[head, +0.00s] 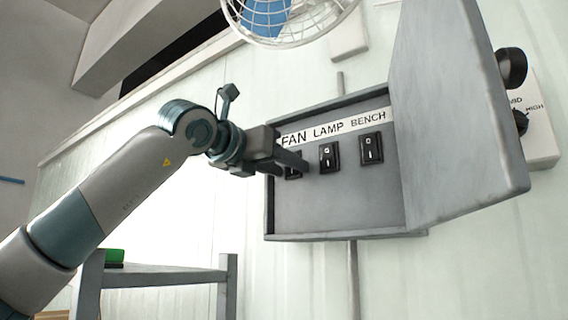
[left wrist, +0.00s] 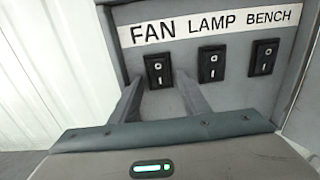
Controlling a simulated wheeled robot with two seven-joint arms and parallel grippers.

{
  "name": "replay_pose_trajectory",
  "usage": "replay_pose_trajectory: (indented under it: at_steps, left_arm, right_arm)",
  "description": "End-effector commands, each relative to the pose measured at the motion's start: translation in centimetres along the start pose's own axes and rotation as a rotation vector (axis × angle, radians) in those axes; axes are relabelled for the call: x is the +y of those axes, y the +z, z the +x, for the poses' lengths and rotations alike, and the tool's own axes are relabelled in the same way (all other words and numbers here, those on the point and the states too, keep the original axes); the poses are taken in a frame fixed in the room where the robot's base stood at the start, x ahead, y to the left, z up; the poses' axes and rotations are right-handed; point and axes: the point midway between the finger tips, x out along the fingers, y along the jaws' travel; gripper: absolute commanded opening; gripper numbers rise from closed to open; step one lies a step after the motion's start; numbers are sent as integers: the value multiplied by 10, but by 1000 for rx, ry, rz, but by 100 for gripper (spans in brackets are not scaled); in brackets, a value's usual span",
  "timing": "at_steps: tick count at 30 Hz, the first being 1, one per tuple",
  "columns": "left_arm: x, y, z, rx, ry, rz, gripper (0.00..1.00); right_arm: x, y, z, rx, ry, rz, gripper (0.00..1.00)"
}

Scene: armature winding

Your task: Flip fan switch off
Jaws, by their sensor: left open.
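The fan switch (left wrist: 159,70) is a black rocker under the word FAN, at the left of the row in the open grey switch box. In the head view the fan switch (head: 293,166) is partly hidden by my left gripper (head: 291,163). My left gripper (left wrist: 158,92) is open and empty, its two fingers on either side of the lower part of the fan switch in the left wrist view. I cannot tell whether the fingers touch it. The lamp switch (head: 329,157) and bench switch (head: 371,149) are to its right. My right gripper is not in view.
The box's grey door (head: 455,120) stands open on the right. A caged fan (head: 290,22) hangs above, and a panel with black knobs (head: 540,125) is beyond the door. A grey stand (head: 160,276) with a green object (head: 114,256) is below my arm.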

Motion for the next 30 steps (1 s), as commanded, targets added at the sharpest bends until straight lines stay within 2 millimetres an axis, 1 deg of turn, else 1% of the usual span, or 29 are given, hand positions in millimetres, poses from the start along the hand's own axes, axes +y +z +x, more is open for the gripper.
replay_pose_trajectory:
  at_steps: [3,4,5,6,9,17,30]
  left_arm:
    - [0,0,0,0,0,0,42]
    - [0,0,0,0,0,0,40]
    - [0,0,0,0,0,0,33]
    - [0,0,0,0,0,0,23]
    - [0,0,0,0,0,0,1]
    - [0,1,0,22,3,-1,1]
    - [0,9,-1,225,4,-1,1]
  right_arm:
    - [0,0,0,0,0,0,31]
    - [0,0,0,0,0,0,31]
    - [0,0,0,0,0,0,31]
    - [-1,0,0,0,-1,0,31]
    - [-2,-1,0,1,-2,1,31]
    - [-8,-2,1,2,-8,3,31]
    - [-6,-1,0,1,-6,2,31]
